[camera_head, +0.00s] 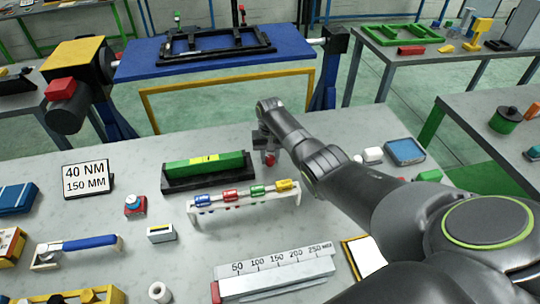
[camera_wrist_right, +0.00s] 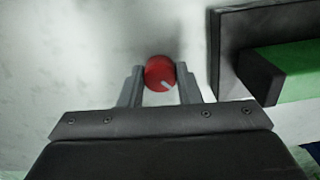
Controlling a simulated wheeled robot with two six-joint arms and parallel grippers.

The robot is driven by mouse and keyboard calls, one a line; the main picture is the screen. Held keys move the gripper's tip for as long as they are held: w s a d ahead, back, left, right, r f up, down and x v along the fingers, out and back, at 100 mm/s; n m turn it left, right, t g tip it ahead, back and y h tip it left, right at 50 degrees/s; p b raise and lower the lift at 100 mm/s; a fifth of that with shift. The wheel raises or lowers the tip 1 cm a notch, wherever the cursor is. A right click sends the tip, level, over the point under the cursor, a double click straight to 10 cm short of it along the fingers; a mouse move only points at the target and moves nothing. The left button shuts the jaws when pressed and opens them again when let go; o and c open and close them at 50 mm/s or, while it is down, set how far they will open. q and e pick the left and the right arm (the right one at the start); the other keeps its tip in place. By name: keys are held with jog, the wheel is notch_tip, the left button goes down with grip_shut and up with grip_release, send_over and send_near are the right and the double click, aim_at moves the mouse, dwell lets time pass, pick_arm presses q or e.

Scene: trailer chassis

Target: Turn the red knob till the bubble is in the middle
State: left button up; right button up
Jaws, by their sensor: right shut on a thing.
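The red knob (camera_wrist_right: 160,73) is between the two fingertips of my right gripper (camera_wrist_right: 160,85) in the right wrist view. It carries a pale mark at its lower right. In the head view the knob (camera_head: 270,158) shows small and partly hidden under my right gripper (camera_head: 266,150). The fingers are shut on its sides. The green level (camera_head: 190,169) lies in a dark holder (camera_head: 180,185) to the left of the knob. A yellow vial (camera_head: 206,158) is on its top; the bubble is too small to place exactly. My left gripper is not in view.
A white rack (camera_head: 245,206) with coloured cylinders stands in front of the level. A sign (camera_head: 87,181) reading 40 NM, 150 MM stands to the left. A ruler block (camera_head: 275,275) lies nearer. A blue tray (camera_head: 405,151) is to the right, beyond my right arm.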

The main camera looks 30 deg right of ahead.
aim_at(270, 158)
jog(key=shift+r, duration=0.1)
dwell(0.4)
jog(key=o, duration=1)
jog(key=shift+c, duration=0.2)
jog(key=shift+r, duration=0.5)
notch_tip(270, 158, up, 16)
jog(key=b, duration=0.1)
jog(key=shift+r, duration=0.2)
